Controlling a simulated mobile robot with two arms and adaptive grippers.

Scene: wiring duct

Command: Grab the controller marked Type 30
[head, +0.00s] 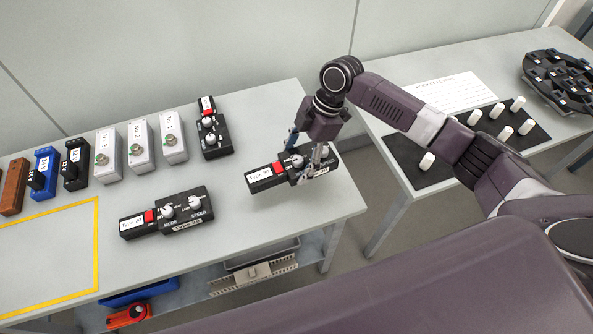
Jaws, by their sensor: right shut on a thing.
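The controller marked Type 30 (266,176) is a black box with a red part and a white label, lying near the right end of the left table (290,218). My right gripper (308,168) reaches down over its right half and is shut on it, partly hiding its knobs. The controller appears to be at the table surface; I cannot tell if it is lifted. A similar controller marked Type 20 (183,213) lies to its left and nearer. Another similar controller (213,135) stands farther back, its label too small to read. My left gripper is not in view.
Several grey boxes (140,150), a blue block (44,178) and a black one (74,168) line the left table. A yellow-outlined area (97,245) is empty. A gap separates the right table, which bears a black mat (400,148) with white pegs and a round black rack (560,80).

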